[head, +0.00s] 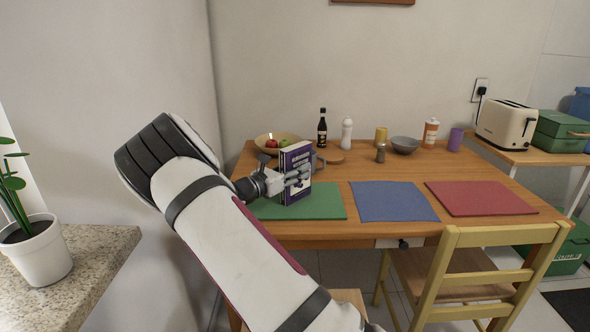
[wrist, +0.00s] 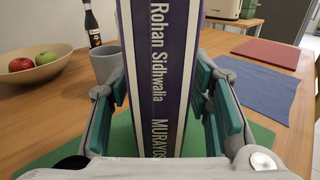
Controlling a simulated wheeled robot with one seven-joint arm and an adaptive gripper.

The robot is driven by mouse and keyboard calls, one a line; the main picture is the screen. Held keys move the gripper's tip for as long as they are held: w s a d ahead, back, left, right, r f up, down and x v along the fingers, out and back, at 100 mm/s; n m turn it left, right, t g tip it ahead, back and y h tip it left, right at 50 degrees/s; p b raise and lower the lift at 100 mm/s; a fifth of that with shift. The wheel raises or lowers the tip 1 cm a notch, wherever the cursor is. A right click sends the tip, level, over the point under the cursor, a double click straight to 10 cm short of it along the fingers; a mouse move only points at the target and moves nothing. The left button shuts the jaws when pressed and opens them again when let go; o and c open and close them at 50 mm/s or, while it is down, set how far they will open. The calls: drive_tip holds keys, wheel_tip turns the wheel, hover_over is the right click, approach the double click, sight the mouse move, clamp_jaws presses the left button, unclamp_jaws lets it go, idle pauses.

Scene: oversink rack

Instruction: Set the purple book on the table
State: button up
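The purple book (head: 296,158), with a white-lettered spine, stands upright at the green mat (head: 330,203) on the wooden table (head: 375,172). My gripper (head: 290,180) reaches it from the left, with fingers along its covers.
Behind the book are a fruit bowl (head: 268,146), a grey mug (wrist: 106,64), a dark bottle (head: 322,131) and a white shaker (head: 346,134). A blue mat (head: 393,202) and red mat (head: 480,198) lie clear to the right. A yellow chair (head: 490,240) stands at the front.

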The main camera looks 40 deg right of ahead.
drive_tip(key=shift+r, duration=0.2)
drive_tip(key=s+a+p, duration=0.2)
drive_tip(key=a, duration=1)
drive_tip(key=s+r+m+g+y, duration=0.35)
drive_tip(key=s+m+y, duration=0.2)
drive_tip(key=s, duration=0.55)
drive_tip(key=s+r+m+g+y, duration=0.2)
drive_tip(key=s+r+m+y, duration=0.2)
drive_tip(key=s+m, duration=0.55)
drive_tip(key=s+a+m+t+y, duration=0.1)
drive_tip(key=s+a+y, duration=0.1)
drive_tip(key=s+a, duration=0.3)
drive_tip(key=s+a+r+m+t+y, duration=0.1)
drive_tip(key=s+a, duration=0.4)
drive_tip(key=s, duration=0.7)
drive_tip(key=s+a+m+t+y, duration=0.1)
drive_tip(key=s+a+m+y, duration=0.2)
drive_tip(key=s, duration=0.6)
drive_tip(key=shift+s+a+r+y, duration=0.3)
drive_tip(key=shift+a+r+y, duration=0.05)
drive_tip(key=shift+a+y, duration=0.65)
